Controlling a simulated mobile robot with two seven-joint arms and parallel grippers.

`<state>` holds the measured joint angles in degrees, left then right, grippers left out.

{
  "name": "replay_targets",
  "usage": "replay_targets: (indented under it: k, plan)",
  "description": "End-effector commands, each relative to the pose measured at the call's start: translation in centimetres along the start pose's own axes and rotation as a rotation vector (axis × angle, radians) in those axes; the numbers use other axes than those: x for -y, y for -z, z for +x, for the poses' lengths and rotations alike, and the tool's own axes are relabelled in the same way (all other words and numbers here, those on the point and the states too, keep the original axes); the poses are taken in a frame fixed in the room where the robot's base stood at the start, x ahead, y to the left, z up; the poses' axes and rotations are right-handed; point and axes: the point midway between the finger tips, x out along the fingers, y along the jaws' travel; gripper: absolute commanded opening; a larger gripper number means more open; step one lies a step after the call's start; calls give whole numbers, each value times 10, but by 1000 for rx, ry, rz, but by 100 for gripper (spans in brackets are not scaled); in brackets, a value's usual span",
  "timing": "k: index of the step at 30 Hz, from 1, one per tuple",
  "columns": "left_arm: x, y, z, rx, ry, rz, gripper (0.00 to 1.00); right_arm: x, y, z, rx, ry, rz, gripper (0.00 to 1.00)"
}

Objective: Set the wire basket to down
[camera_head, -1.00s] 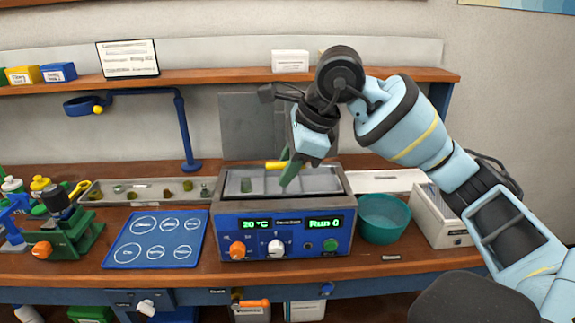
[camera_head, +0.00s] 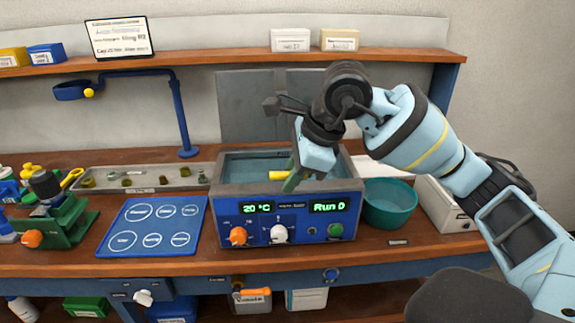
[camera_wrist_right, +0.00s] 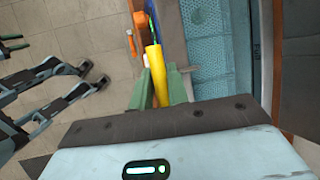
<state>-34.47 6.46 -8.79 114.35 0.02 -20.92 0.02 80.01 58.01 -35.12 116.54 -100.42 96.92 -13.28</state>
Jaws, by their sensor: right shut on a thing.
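The water bath (camera_head: 285,217) is a blue and grey box with an open top, a 20 °C display and a "Run 0" display. Bluish water shows inside it. My right gripper (camera_head: 291,181) points down at the bath's front rim, its green fingers shut on a yellow handle. In the right wrist view the yellow handle (camera_wrist_right: 156,75) lies between the green fingers of the right gripper (camera_wrist_right: 160,90). The wire basket seems to be the bluish perforated surface (camera_wrist_right: 206,45) inside the bath there; the head view shows little of it.
A teal bowl (camera_head: 389,204) stands right of the bath, with a white box (camera_head: 443,205) beyond it. A blue mat (camera_head: 153,226) with marked circles lies to the left. A metal tray (camera_head: 140,178) is behind the mat. A shelf (camera_head: 200,62) runs along the back.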

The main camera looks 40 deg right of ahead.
Motion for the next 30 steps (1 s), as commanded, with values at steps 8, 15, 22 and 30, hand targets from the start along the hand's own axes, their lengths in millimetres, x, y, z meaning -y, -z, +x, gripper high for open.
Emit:
replay_targets:
  k: [8, 15, 22, 30]
  plan:
    - [0, 10, 0, -20, 1, -2, 36, -4, 2, 5, -15, -18, -2, 26]
    - [0, 8, 1, -16, 0, -3, 36, -3, 2, 4, -12, -15, 0, 38]
    - [-1, 6, 1, -12, 0, -3, 36, -3, 1, 3, -10, -13, 0, 38]
    - [-2, 0, -2, 0, -1, -4, 36, -2, 1, -3, -8, -11, 0, 38]
